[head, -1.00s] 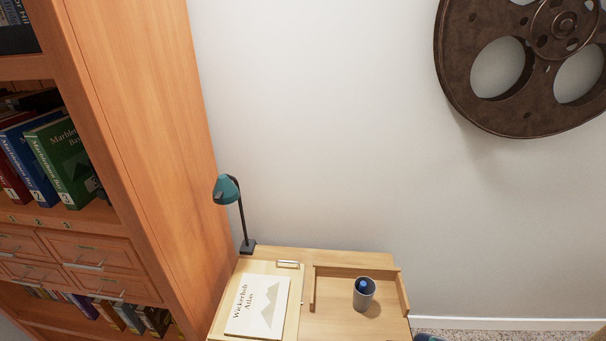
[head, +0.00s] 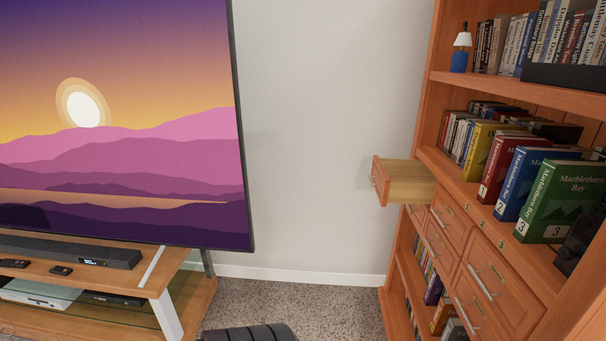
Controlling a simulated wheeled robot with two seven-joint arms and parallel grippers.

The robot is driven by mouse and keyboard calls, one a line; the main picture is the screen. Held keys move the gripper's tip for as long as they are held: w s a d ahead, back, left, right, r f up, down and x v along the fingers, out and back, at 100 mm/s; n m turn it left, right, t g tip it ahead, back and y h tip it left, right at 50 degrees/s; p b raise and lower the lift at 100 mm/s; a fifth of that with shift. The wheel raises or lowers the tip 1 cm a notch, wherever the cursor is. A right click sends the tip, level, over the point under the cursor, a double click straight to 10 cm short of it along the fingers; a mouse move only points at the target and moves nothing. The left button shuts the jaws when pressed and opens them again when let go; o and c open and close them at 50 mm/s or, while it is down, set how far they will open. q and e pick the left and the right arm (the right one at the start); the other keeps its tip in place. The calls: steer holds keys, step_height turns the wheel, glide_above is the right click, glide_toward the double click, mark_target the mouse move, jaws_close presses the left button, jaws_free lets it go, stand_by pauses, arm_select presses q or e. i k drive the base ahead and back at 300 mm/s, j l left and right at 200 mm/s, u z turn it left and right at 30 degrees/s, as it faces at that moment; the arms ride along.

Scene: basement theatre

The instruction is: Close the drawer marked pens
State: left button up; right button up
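One wooden drawer (head: 408,188) stands pulled out from the upper row of the orange-brown bookcase (head: 398,315). It juts left toward the wall and shows its pale side and a handle on its front. No readable label shows on it, so I cannot tell whether it is marked pens. The other drawers, such as one in the upper row (head: 487,270) and one below (head: 468,305), look shut and have metal bar handles. Neither of my grippers is in view.
Numbered Marblethorn Bay books, including a green one (head: 551,202), stand on the shelf above the drawers. A large screen (head: 120,200) and a media stand (head: 180,300) are at left. A dark ribbed object (head: 250,332) is at the bottom edge. Speckled carpet (head: 330,300) lies clear before the bookcase.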

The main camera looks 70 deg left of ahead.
mark_target(411, 180)
steer(key=u, duration=1.7)
steer(key=i+j+z, duration=0.15)
steer(key=i, duration=0.45)
